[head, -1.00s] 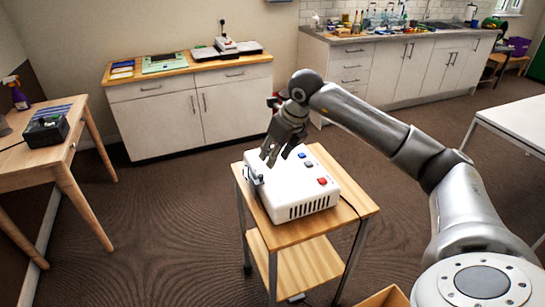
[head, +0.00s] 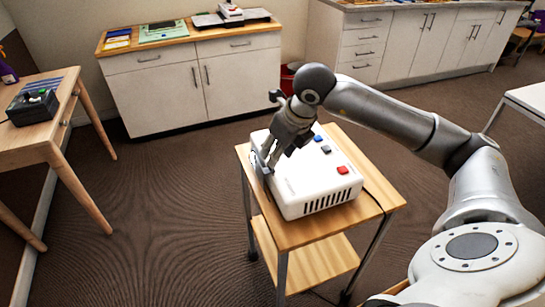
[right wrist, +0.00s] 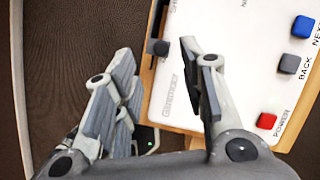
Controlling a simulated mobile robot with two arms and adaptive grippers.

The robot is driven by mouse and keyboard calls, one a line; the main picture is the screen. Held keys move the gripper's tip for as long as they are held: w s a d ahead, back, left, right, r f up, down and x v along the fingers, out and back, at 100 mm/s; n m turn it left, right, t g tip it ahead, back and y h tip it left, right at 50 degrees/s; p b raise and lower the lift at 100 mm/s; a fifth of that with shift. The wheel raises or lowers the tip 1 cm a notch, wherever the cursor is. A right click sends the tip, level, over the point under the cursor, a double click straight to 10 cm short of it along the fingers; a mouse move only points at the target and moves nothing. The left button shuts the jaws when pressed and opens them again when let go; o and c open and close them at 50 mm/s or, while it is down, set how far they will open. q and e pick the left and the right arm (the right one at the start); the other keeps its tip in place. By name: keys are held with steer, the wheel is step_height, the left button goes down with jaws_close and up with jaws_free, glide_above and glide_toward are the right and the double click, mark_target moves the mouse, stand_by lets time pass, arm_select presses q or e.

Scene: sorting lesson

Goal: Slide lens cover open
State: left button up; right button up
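A white projector-like box (head: 310,178) with blue, grey and red buttons on top sits on a small wooden cart. A dark strip with a dark knob (right wrist: 157,47) runs along the box's edge in the right wrist view; it looks like the lens cover, and I cannot tell how far open it is. My right gripper (head: 267,158) is at the box's left end in the head view. In the right wrist view its fingers (right wrist: 158,62) are apart, with the knob beyond and between them. No contact shows. My left gripper is not in view.
The wooden cart (head: 372,200) has some bare top at the right of the box and a lower shelf. A wooden table (head: 30,140) with a dark device (head: 33,106) stands at left. Cabinets (head: 195,85) line the back. The floor left of the cart is clear.

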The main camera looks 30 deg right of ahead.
mark_target(265, 169)
steer(key=x, duration=0.3)
steer(key=shift+w+d, duration=0.1)
steer(key=shift+w, duration=0.05)
steer(key=shift+x, duration=0.9)
steer(key=shift+f, duration=0.1)
steer(key=shift+c, duration=1.4)
steer(key=c, duration=0.4)
jaws_close()
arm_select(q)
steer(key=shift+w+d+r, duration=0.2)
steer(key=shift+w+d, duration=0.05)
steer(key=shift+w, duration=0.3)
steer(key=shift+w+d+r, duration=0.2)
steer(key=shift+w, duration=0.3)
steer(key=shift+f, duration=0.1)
